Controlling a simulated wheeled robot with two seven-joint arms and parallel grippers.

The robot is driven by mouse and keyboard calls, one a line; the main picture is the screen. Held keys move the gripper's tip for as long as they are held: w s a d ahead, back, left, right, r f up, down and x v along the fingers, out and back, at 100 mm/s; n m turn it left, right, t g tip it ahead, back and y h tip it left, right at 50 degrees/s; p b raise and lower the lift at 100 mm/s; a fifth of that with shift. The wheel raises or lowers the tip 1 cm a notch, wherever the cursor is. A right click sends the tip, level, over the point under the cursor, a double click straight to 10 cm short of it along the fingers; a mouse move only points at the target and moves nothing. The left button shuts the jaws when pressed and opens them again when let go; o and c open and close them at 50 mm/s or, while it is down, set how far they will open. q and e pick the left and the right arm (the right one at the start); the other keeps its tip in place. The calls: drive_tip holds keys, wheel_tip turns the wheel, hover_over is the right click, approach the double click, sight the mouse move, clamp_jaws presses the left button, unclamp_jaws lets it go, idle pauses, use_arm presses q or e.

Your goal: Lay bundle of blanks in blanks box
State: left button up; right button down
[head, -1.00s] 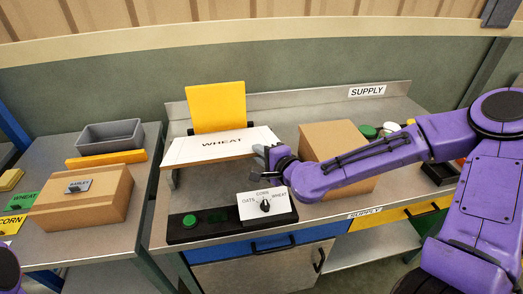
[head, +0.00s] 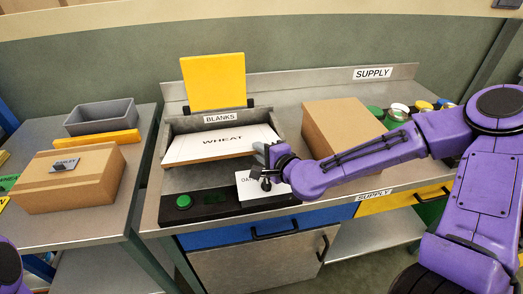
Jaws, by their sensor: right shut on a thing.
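The bundle of blanks (head: 222,146) is a flat stack with a white top printed WHEAT and a brown front edge. It lies across the grey blanks box (head: 181,126), whose back wall carries a BLANKS label (head: 219,118). The bundle's back edge is just in front of that label. I cannot tell whether it rests on the box floor. My right gripper (head: 267,155) is shut on the bundle's right front corner. Only a purple part of my left arm shows at the lower left; its gripper is out of view.
A control panel with a green button (head: 183,202) and a white dial plate (head: 251,191) lies in front of the box. A yellow panel (head: 213,82) stands behind it. A brown carton (head: 340,131) is close to the right. A grey bin (head: 100,117) is on the left table.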

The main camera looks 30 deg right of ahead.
drive_tip(key=shift+w+f, duration=0.1)
drive_tip(key=shift+f, duration=0.1)
drive_tip(key=shift+c, duration=0.9)
unclamp_jaws()
drive_tip(key=shift+f, duration=0.1)
drive_tip(key=shift+c, duration=0.2)
drive_tip(key=shift+f, duration=0.1)
drive_tip(key=shift+c, duration=0.6)
